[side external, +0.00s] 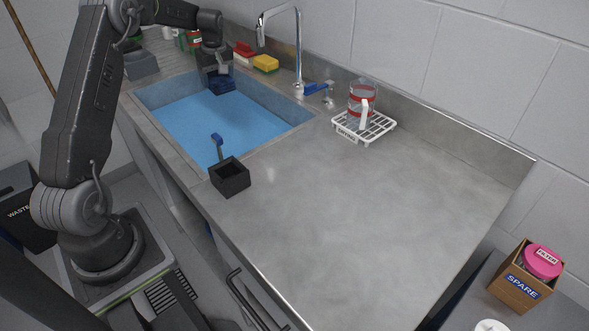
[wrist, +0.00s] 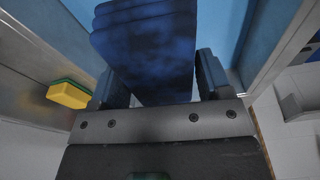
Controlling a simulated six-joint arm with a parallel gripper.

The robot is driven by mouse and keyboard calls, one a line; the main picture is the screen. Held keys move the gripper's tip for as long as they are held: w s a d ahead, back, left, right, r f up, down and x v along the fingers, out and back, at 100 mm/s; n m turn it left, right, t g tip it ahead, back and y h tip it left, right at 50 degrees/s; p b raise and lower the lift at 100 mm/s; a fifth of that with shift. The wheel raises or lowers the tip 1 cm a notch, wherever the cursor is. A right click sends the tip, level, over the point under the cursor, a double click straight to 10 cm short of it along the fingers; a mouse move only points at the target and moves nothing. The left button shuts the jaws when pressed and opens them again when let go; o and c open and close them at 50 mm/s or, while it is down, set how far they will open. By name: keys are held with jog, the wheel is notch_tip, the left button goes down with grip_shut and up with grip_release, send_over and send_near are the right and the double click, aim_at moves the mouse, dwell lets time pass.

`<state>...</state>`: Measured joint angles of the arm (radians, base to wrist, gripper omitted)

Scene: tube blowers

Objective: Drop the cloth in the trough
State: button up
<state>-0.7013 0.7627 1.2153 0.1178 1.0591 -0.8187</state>
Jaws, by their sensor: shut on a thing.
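A dark blue folded cloth (wrist: 148,50) is between the two fingers of my gripper (wrist: 155,85) in the wrist view. My gripper is shut on it. In the side view the cloth (side external: 222,85) hangs below my gripper (side external: 217,72), over the far end of the trough (side external: 160,125). The trough is a sink basin with a light blue bottom, set in the grey counter. From these views I cannot tell exactly how high the cloth is above the bottom.
A tap (side external: 298,50) stands behind the trough. A yellow sponge (side external: 265,63) and a red one (side external: 244,49) lie at the back edge. A black holder with a blue-headed brush (side external: 230,178) stands at the near corner. The right counter is clear.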

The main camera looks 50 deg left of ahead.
jog(key=shift+a+f+n, duration=0.6)
jog(key=shift+a+f, duration=0.55)
jog(key=shift+f, duration=2.95)
jog(key=o, duration=1)
jog(key=shift+o, duration=0.2)
jog(key=shift+r, duration=0.15)
